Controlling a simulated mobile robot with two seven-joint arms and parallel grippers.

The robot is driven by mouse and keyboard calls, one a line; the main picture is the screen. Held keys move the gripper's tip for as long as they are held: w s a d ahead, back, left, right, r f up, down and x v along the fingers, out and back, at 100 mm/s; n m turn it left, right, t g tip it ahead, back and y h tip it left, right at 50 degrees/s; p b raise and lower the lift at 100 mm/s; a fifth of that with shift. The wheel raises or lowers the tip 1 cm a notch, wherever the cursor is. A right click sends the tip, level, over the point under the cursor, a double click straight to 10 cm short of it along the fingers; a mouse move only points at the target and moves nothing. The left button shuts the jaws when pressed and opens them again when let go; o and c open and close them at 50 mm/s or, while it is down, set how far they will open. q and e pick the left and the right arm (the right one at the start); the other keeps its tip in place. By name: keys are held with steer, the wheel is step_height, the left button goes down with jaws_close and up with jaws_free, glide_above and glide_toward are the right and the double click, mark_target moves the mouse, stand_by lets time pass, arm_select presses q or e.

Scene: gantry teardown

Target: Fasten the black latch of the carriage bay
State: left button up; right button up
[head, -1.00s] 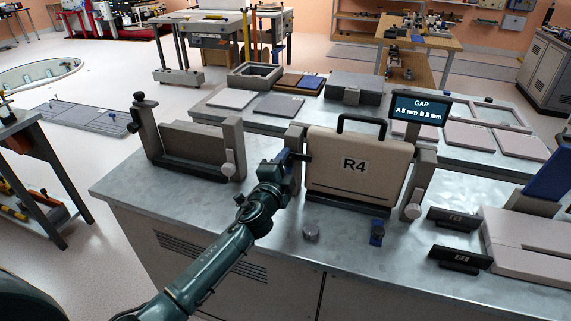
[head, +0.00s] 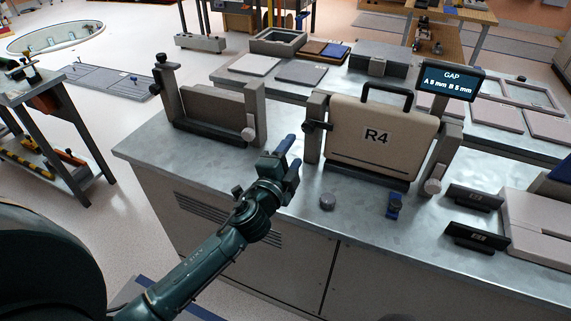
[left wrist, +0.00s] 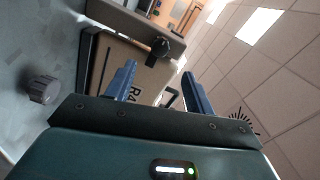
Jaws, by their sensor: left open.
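The beige R4 carriage (head: 368,140) stands upright between two grey posts of its bay, with a black handle on top. The black latch (head: 317,125) is on the bay's left post, by the carriage's left edge; it also shows in the left wrist view (left wrist: 159,47). I cannot tell how far it is turned. My left gripper (head: 289,158) is open and empty, left of and nearer than the latch, apart from it. Its two blue fingers (left wrist: 159,82) show in the left wrist view, with the latch beyond the gap between them. My right gripper is not in view.
A second bay (head: 210,115) with a grey panel stands left on the bench. A grey knob (head: 327,202) and a small blue-and-black piece (head: 394,206) lie in front of the R4 bay. A gap display (head: 450,83) stands behind right. The bench front left is clear.

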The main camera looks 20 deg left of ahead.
arm_select(q)
steer(key=s, duration=0.3)
steer(key=shift+s, duration=0.25)
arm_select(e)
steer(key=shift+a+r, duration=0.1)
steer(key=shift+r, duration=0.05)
arm_select(q)
steer(key=s+d+f+n+g+h+p, duration=0.1)
steer(key=s+d+f+n+g, duration=0.1)
steer(key=s+f+n, duration=0.4)
steer(key=s+d+f+n+g+h+p, duration=0.1)
steer(key=s+d+f+n+g, duration=0.1)
steer(key=s+f+n+g, duration=0.3)
steer(key=s+f+n, duration=0.1)
steer(key=s+f, duration=0.3)
steer(key=s, duration=0.5)
steer(key=shift+s+d+f+n+h, duration=0.3)
steer(key=shift+d+f+h, duration=0.05)
steer(key=shift+f+h, duration=0.05)
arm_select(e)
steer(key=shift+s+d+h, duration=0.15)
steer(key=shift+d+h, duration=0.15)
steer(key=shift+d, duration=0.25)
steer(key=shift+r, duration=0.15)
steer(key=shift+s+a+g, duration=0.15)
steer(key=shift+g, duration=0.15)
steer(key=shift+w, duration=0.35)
